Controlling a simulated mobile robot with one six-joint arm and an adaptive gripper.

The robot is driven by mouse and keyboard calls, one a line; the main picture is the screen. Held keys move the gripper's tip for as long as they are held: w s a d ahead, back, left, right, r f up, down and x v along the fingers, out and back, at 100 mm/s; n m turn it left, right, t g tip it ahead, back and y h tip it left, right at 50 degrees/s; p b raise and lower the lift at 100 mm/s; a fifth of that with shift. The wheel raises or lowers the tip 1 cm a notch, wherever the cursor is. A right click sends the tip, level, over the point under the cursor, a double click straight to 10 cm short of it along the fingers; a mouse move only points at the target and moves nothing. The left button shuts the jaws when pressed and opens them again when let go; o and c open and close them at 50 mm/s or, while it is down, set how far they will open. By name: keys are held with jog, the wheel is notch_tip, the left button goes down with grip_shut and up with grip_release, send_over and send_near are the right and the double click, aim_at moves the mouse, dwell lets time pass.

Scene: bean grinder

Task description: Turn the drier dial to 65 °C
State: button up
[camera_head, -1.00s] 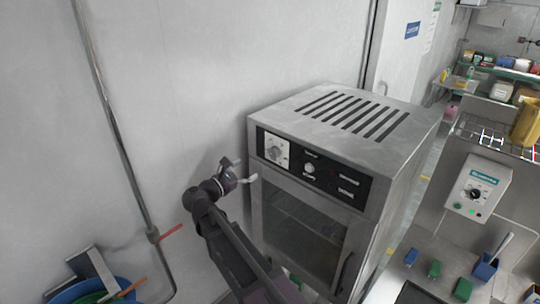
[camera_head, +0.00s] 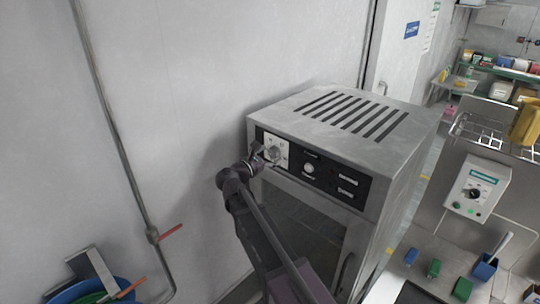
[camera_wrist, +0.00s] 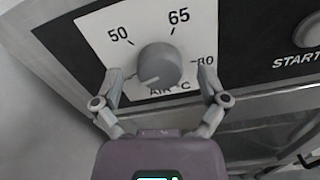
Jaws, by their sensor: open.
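The drier (camera_head: 310,112) is a steel cabinet with a slotted top, a black control strip and a glass door. Its grey round dial (camera_head: 277,153) sits on a white plate at the strip's left end. In the wrist view the dial (camera_wrist: 160,62) has 50 at upper left, 65 above and 80 at right. A light mark on the knob faces lower left, below the 50 side. My gripper (camera_head: 263,155) is at the dial. In the wrist view my gripper (camera_wrist: 159,78) is open, one finger on each side of the knob, with visible gaps.
The door handle (camera_head: 344,272) is lower right. A wall pipe with a red lever (camera_head: 171,231) stands left. A grey control box (camera_head: 478,190) is at right.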

jog(key=c, duration=1.1)
jog(key=shift+c, duration=0.2)
